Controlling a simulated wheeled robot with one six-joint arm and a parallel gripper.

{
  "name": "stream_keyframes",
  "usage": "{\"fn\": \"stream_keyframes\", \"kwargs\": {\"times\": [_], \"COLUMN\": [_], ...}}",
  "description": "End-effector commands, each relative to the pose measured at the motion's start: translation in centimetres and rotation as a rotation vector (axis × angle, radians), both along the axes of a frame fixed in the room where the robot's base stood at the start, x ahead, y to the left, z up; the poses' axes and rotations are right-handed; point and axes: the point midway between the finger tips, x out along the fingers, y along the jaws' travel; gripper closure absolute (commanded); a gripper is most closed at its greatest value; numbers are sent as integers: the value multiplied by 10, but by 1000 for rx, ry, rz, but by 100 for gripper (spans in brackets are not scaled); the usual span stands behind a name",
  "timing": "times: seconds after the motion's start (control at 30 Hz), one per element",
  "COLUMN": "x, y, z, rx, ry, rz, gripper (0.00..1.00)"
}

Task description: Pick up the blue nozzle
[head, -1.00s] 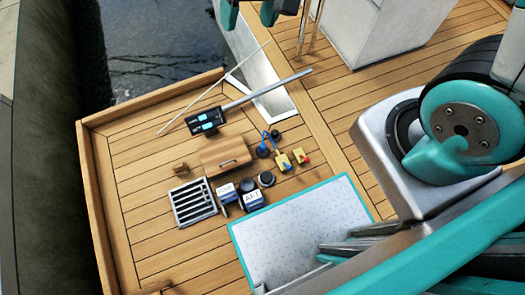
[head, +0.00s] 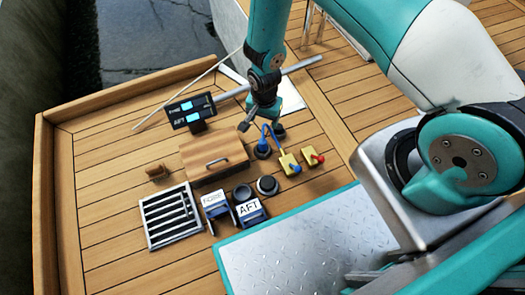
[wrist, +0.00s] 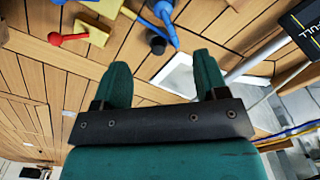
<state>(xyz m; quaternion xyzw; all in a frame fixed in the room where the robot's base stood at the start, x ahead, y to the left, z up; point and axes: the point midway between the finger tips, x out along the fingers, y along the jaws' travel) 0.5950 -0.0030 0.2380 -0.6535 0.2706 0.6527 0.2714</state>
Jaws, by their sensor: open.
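The blue nozzle (head: 262,144) stands upright at a dark round fitting on the wooden deck, with a blue hose arching from it to a yellow valve block (head: 288,163). In the wrist view the blue nozzle (wrist: 169,27) is at the top, beyond the gap between my fingers, beside a dark cup (wrist: 157,43). My gripper (head: 246,123) hangs above and slightly left of the nozzle in the head view. In the wrist view my gripper (wrist: 162,77) has its two teal fingers apart with nothing between them. The nozzle's foot is partly hidden.
A second yellow block (head: 311,158) with a red lever stands right of the nozzle. A wooden hatch box (head: 213,158) is at left. A display (head: 190,110) and a grey bar (head: 298,68) lie behind. AFT and other dark-capped containers (head: 252,212) stand in front, near a grate (head: 172,215).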

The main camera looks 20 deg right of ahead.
Motion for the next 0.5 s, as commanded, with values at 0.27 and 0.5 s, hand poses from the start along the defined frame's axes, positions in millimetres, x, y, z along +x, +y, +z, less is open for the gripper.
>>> {"fn": "stream_keyframes", "kwargs": {"times": [0.27,0.5], "x": [-1,0], "y": [0,0], "z": [-66,-110], "rx": [-1,0], "ry": [2,1], "rz": [0,1], "gripper": [33,33]}}
